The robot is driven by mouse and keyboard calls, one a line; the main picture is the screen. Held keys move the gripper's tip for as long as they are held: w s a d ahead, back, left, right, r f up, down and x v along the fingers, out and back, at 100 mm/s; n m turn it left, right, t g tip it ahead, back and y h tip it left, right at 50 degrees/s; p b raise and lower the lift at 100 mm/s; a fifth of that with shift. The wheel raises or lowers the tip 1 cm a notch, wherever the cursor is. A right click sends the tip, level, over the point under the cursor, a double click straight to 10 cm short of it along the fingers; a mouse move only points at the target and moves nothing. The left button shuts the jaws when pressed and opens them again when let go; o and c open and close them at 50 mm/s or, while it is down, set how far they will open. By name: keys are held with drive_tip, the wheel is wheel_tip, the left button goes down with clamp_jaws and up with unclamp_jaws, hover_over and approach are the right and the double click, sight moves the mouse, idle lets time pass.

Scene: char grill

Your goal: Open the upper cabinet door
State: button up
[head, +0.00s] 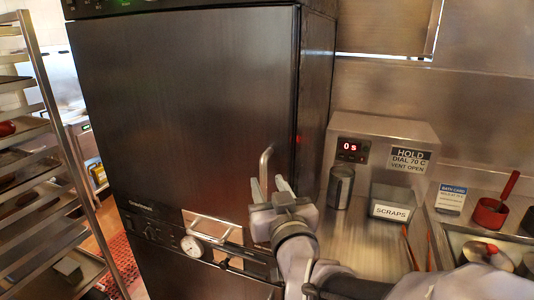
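The upper cabinet door (180,100) is a large dark metal panel that fills the middle left of the head view. It looks shut, flush with the cabinet's side (315,90). A vertical metal bar handle (266,160) stands near its lower right edge. My gripper (270,187) is at the lower part of this handle, fingers pointing up and toward the door. Its two fingers are apart, with the handle's lower part seen between them. I cannot tell whether either finger touches the handle; its lower end is partly hidden by my gripper.
A control strip with a round dial (192,246) lies below the door. A tray rack (62,150) stands at the left. On the right, a counter (362,245) holds a metal can (341,187), a SCRAPS box (392,203) and a red pot (489,213).

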sight(264, 176)
drive_tip(key=x, duration=0.5)
drive_tip(key=shift+w+f, duration=0.25)
drive_tip(key=shift+w, duration=0.2)
clamp_jaws()
idle(0.9)
